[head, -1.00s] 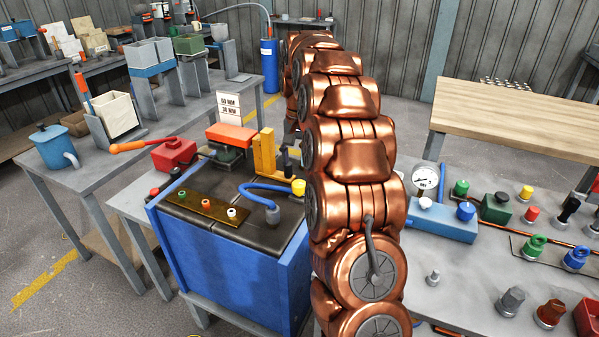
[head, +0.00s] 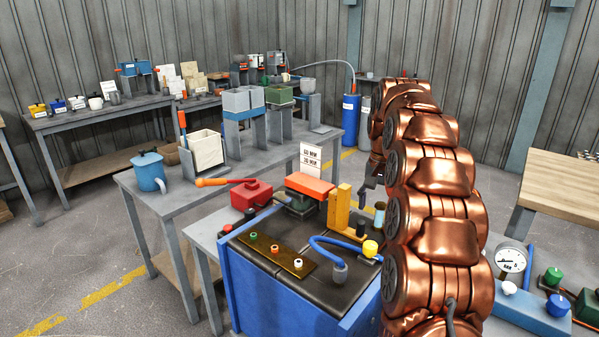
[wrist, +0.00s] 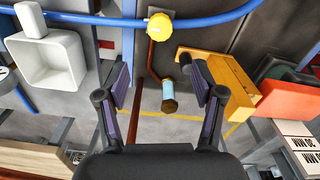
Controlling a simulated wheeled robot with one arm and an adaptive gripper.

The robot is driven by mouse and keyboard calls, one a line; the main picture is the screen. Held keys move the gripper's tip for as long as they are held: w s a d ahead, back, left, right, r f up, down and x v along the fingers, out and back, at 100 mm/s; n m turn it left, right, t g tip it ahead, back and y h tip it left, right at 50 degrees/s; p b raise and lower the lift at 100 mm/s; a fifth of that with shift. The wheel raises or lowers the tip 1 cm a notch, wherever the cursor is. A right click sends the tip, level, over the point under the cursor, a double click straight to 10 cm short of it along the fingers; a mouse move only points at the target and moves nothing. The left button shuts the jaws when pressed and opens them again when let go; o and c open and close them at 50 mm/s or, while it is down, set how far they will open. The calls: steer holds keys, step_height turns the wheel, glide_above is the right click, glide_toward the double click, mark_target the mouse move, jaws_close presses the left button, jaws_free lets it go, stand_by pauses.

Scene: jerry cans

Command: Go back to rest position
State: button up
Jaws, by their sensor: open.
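My gripper shows in the wrist view (wrist: 160,78) with its two purple-padded fingers spread wide and nothing between them. In the head view it is a small dark shape (head: 371,182) at the far end of my copper arm, mostly hidden by it. It hangs above the far side of the blue bench unit (head: 290,300). A yellow block (wrist: 215,80) stands just right of the fingers in the wrist view. A small pale-blue cylinder with a dark end (wrist: 169,95) shows below and between them, apart from both.
A red box (head: 251,195), an orange-topped block (head: 310,184) and a sign (head: 310,158) stand near. A gauge (head: 512,261) is right of my arm. Open floor (head: 70,250) lies left.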

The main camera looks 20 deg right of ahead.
stand_by(0.3)
steer(key=s+a+n+g, duration=0.1)
steer(key=s+a+n, duration=0.4)
steer(key=s+a, duration=1.15)
steer(key=s+a+f+n+g, duration=0.1)
steer(key=s+a+f, duration=0.2)
steer(key=s, duration=0.4)
steer(key=s+a+f+n, duration=0.2)
steer(key=s, duration=0.6)
steer(key=s+a+f+n+g, duration=0.1)
steer(key=s+a+f, duration=0.2)
steer(key=s, duration=0.4)
step_height(320, 180, up, 13)
steer(key=t+p, duration=0.1)
steer(key=p, duration=1.1)
steer(key=shift+p, duration=0.3)
steer(key=shift+w, duration=0.1)
